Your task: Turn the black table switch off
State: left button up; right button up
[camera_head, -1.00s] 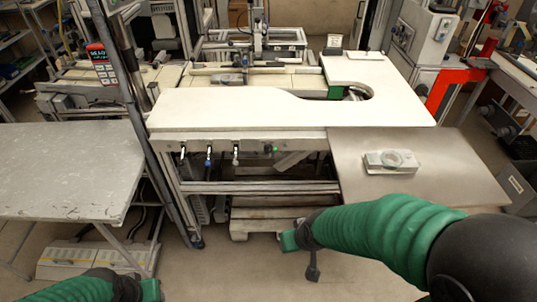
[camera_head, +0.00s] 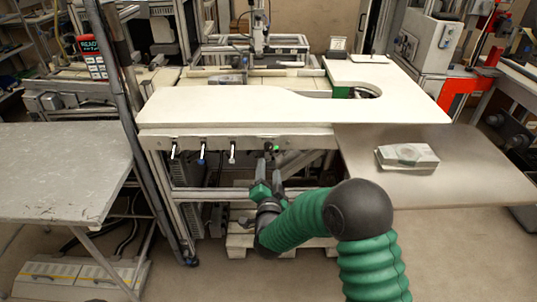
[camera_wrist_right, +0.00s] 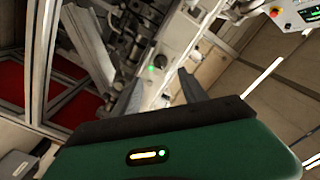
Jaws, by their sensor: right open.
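The black table switch (camera_head: 268,147) is a small dark knob on the front rail below the white tabletop, with a green spot beside it. Its exact position setting is too small to tell. My right gripper (camera_head: 268,180) is below it, fingers pointing up toward the rail, open and empty. A gap shows between the fingertips and the switch. In the right wrist view, the two fingers (camera_wrist_right: 160,92) are spread apart, with a lit green spot (camera_wrist_right: 151,69) on the rail between and beyond them. My left gripper is not in view.
The white tabletop (camera_head: 230,105) overhangs the rail. A metal block (camera_head: 407,157) lies on the lower right shelf (camera_head: 450,178). A grey table (camera_head: 60,165) stands at left.

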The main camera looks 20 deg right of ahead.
aim_at(269, 150)
jog(key=x, duration=0.9)
jog(key=shift+w+b, duration=0.25)
jog(key=shift+b, duration=0.05)
jog(key=shift+c, duration=0.2)
jog(key=shift+f, duration=0.1)
grip_shut()
